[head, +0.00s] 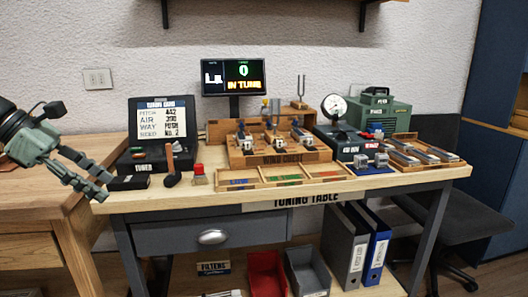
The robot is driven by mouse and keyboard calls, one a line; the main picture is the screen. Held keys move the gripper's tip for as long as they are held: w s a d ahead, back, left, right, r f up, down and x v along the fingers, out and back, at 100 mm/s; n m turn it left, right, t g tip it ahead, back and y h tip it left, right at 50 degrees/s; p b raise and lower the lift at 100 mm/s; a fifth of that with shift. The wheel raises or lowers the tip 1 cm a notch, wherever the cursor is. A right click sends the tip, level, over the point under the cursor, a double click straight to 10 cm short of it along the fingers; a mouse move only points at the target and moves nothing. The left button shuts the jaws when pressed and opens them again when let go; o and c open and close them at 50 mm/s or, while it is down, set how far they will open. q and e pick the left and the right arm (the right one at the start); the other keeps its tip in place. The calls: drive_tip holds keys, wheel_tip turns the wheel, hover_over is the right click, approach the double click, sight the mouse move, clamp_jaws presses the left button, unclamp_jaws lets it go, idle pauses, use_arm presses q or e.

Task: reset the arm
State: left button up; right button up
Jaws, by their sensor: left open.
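My left gripper (103,187) comes in from the left, its two fingers apart and empty. Its fingertips are near the front left corner of the tuning table (340,194), left of a small black box (128,183). I cannot tell whether they touch the tabletop. My right gripper is not in view.
A tuner case (158,135), a handled tool (171,165), a red-topped piece (199,175), a wooden rack (280,157), a compartment tray (283,178), a gauge (335,106) and a green machine (378,110) crowd the table. A screen (233,76) reads "IN TUNE".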

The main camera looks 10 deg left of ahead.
use_arm(q)
drive_tip(key=w+a+f+n+t, duration=0.35)
drive_tip(key=f+n+t, duration=0.2)
drive_tip(key=n, duration=0.25)
drive_tip(key=w+a+f+n+t, duration=0.3)
drive_tip(key=a+f+n+t, duration=0.1)
drive_tip(key=f+n, duration=0.4)
drive_tip(key=s+a+f+n+y, duration=0.2)
drive_tip(key=s+f+n+y, duration=0.25)
drive_tip(key=f+n, duration=0.55)
drive_tip(key=s+a+f+n+y, duration=0.25)
drive_tip(key=f+n+y, duration=0.25)
drive_tip(key=f+n, duration=0.5)
drive_tip(key=s+d+f+n+g, duration=0.3)
drive_tip(key=s+d+f, duration=0.15)
drive_tip(key=f, duration=0.35)
drive_tip(key=s+d+f+n+g, duration=0.25)
drive_tip(key=s+f, duration=0.35)
drive_tip(key=f, duration=0.3)
drive_tip(key=s+d+f+n+g, duration=0.2)
drive_tip(key=s+d+f+g, duration=0.1)
drive_tip(key=s+d, duration=0.3)
drive_tip(key=s+d+f+n+g+h, duration=0.1)
drive_tip(key=s+d+f+n+g, duration=0.1)
drive_tip(key=s+d+f, duration=0.4)
drive_tip(key=d+n, duration=0.1)
drive_tip(key=d, duration=0.3)
drive_tip(key=shift+s+d+g, duration=0.25)
drive_tip(key=shift+d+g, duration=0.15)
drive_tip(key=shift+h, duration=0.25)
